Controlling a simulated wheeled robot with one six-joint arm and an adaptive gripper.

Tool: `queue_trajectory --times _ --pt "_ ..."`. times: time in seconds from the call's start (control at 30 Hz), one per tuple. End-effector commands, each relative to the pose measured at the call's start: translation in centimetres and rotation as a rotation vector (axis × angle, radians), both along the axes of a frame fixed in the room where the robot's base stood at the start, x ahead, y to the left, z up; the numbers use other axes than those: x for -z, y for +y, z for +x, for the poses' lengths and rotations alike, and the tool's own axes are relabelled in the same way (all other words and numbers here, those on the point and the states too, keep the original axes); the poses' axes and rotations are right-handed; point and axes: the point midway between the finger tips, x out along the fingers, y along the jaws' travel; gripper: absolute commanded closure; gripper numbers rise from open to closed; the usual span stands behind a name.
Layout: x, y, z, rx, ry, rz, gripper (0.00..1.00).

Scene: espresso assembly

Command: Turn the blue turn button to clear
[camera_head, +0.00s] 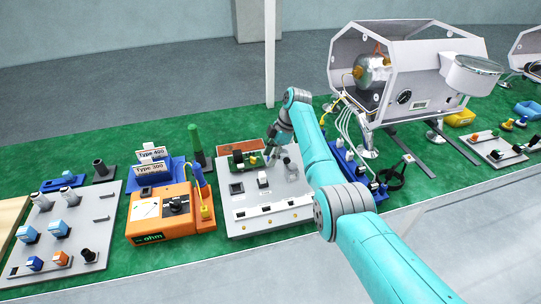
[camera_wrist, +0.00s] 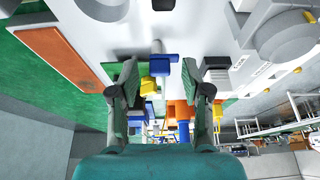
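In the wrist view a blue turn button (camera_wrist: 164,64) sticks out from a white panel (camera_wrist: 185,20) on a grey stem. My gripper (camera_wrist: 158,72) is open, with one finger on each side of the blue button and a gap visible on both sides. A yellow part (camera_wrist: 148,84) shows just below the button, also between the fingers. In the head view my gripper (camera_head: 270,157) is over the back edge of the white panel (camera_head: 240,215). I cannot pick out the blue button there.
An orange ohm meter (camera_head: 147,222) and blue trays marked Type 400 and Type 300 (camera_head: 153,163) stand left of the panel. A blue rack (camera_head: 350,175) with cables and the large white-framed machine (camera_head: 455,80) are to the right. Green mat (camera_head: 110,200) shows between them.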

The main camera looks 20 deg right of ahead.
Motion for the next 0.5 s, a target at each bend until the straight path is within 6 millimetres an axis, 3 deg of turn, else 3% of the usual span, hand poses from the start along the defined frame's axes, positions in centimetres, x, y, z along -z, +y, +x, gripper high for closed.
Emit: queue_trajectory --times 0.27,0.5 --pt "-0.2 -0.1 0.0 0.000 -0.001 0.000 0.52" --pt "-3.1 -1.3 0.1 0.002 -0.003 0.000 0.52"
